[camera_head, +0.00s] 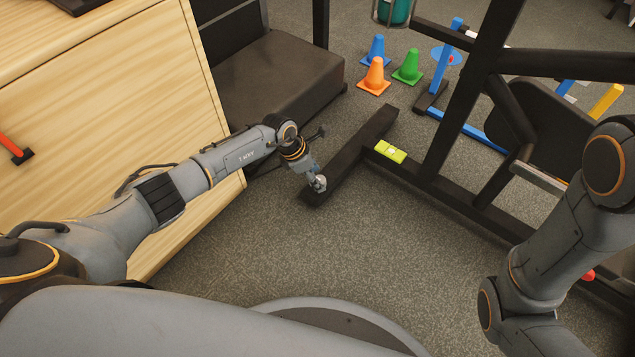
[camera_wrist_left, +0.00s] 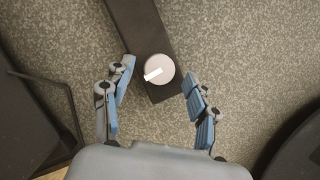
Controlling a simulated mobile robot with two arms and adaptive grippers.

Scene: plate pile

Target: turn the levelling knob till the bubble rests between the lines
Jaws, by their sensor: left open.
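The round, pale levelling knob (camera_wrist_left: 161,68) has a white mark on its face and sits at the end of a dark beam. In the head view the knob (camera_head: 320,184) is at the beam's near end. My left gripper (camera_head: 310,169) is over it, open. In the left wrist view the blue-padded fingers of my gripper (camera_wrist_left: 158,80) stand on either side of the knob, with gaps showing. The yellow-green spirit level (camera_head: 390,152) lies on the dark frame; its bubble is too small to read. My right arm shows at the right, its gripper out of view.
A wooden cabinet (camera_head: 100,90) stands at the left, close to my left arm. A dark padded bench (camera_head: 275,80) is behind it. The black frame (camera_head: 460,110) rises on the right. Several coloured cones (camera_head: 374,78) stand at the back. The carpet in front is clear.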

